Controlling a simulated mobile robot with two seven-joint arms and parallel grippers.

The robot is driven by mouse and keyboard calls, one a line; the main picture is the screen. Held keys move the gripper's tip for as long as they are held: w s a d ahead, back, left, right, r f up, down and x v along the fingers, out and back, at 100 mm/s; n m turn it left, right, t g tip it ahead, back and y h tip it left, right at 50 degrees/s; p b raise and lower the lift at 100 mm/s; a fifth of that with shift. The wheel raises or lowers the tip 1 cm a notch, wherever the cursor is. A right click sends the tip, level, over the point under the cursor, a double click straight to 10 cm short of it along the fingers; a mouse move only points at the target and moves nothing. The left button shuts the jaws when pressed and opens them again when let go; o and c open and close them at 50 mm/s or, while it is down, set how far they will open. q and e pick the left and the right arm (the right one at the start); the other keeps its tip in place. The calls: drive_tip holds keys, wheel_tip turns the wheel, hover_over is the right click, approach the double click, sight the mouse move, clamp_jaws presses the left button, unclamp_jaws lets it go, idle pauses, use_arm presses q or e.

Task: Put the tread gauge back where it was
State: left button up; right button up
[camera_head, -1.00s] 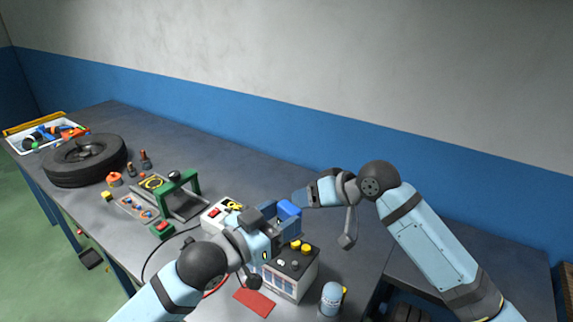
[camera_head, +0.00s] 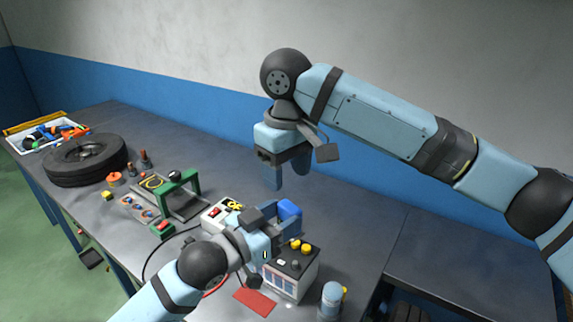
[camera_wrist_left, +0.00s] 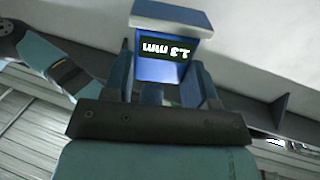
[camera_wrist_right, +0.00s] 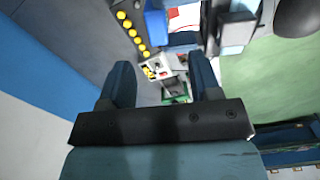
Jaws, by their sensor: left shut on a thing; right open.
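The tread gauge (camera_wrist_left: 167,45) is a blue block with a pale grey end and a dark display, seen upside down, that seems to read 1.3 mm. My left gripper (camera_wrist_left: 168,85) is shut on it. In the head view, the blue gauge (camera_head: 289,209) sits at the tip of my left gripper (camera_head: 278,222), held above the bench behind the battery. My right gripper (camera_head: 289,177) is open and empty, higher up and behind the gauge. In the right wrist view, the gauge (camera_wrist_right: 157,25) shows beyond my open right fingers, apart from them.
A battery (camera_head: 291,272) with yellow caps, a red mat (camera_head: 254,301) and a light-blue can (camera_head: 331,300) stand near the front edge. A white box (camera_head: 218,213), a green-framed stand (camera_head: 177,188), a tyre (camera_head: 85,160) and a filled tray (camera_head: 16,143) lie leftward. The bench's back right is clear.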

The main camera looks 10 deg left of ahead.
sight(286, 206)
wheel_tip(286, 206, down, 11)
drive_tip(key=shift+f, duration=0.1)
idle(0.3)
drive_tip(key=c, duration=1)
use_arm(q)
drive_tip(key=o, duration=1.1)
use_arm(e)
clamp_jaws()
